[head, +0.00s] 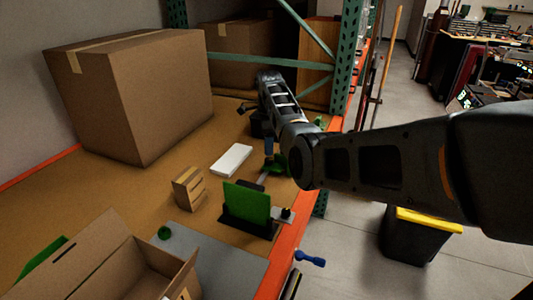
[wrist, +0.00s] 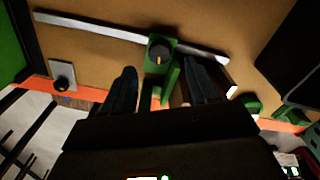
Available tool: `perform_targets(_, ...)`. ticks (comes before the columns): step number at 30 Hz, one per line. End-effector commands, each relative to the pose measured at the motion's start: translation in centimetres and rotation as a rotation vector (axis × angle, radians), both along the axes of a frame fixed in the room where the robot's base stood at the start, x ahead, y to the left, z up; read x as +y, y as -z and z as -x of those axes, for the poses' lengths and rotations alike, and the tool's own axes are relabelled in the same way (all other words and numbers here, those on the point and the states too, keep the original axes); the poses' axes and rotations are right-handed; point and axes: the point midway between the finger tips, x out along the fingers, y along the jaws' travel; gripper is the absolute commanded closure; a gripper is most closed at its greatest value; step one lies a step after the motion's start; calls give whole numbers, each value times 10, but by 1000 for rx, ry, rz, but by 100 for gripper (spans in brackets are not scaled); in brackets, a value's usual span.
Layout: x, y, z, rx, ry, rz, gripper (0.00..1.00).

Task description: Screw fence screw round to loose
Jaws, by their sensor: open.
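In the head view the green fence (head: 278,163) is partly hidden by my arm, and the knob cannot be made out.
A small grey plate with a black knob (wrist: 62,75) stands left along the rail. A large carton (head: 130,95) stands behind; an orange beam (head: 285,255) edges the bench.

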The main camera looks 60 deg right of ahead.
Motion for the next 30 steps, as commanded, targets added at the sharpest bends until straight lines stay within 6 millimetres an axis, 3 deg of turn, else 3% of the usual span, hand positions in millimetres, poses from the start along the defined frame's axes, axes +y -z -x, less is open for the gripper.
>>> perform_targets(9, 0, 46, 1, 1, 0, -2, 42)
perform_targets(21, 0, 55, 0, 0, 0, 0, 42)
perform_targets(30, 0, 55, 0, 0, 0, 0, 68)
